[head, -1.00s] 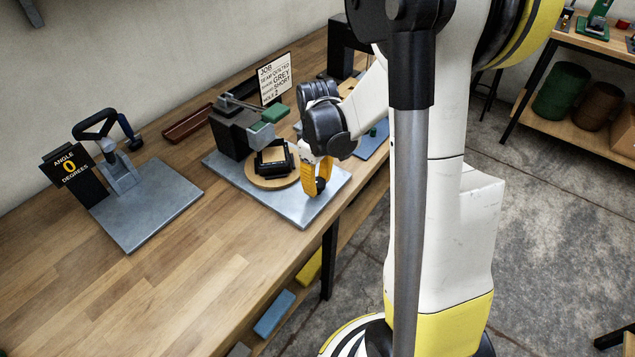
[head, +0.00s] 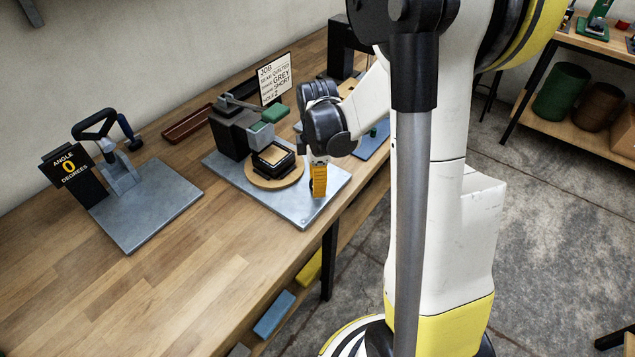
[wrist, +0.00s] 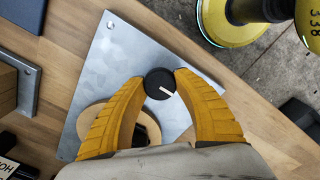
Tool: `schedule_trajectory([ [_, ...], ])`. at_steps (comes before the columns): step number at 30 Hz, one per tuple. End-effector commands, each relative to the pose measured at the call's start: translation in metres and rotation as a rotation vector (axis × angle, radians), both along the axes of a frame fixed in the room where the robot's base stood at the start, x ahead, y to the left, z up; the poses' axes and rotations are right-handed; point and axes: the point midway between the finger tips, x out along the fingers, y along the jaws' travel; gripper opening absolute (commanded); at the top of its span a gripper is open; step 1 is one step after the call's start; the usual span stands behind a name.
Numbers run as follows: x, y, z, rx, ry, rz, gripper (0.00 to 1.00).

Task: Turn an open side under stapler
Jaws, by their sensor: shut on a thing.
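The stapler (head: 234,130), a dark block with a grey arm and green parts, stands at the back of a grey metal plate. A round wooden turntable (head: 291,181) lies in front of it, bearing a square black frame (head: 272,158) with a tan middle. My yellow gripper (head: 318,190) is at the plate's front right. In the wrist view my gripper (wrist: 162,80) is shut on a black round knob (wrist: 159,85) with a white mark, beside the turntable (wrist: 151,125). The knob is hidden in the head view. The frame's open side cannot be made out clearly.
A job card (head: 274,80) stands behind the stapler. A second metal plate (head: 150,210) with a handled device and an angle sign (head: 68,167) is at the left. A red-brown tray (head: 187,124) lies behind. The wooden bench is clear in front and between the plates.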

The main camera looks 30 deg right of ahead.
Motion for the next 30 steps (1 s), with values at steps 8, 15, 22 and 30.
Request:
schedule_trajectory([
  [8,-0.0006,0.0003,-0.0006,0.0,0.001,0.036,0.06],
  [15,-0.0006,0.0003,-0.0006,0.0,0.001,0.037,0.05],
  [22,-0.0005,0.0003,-0.0005,0.0,0.001,0.036,0.61],
  [30,-0.0003,0.0001,0.0019,0.0,0.001,0.035,0.61],
])
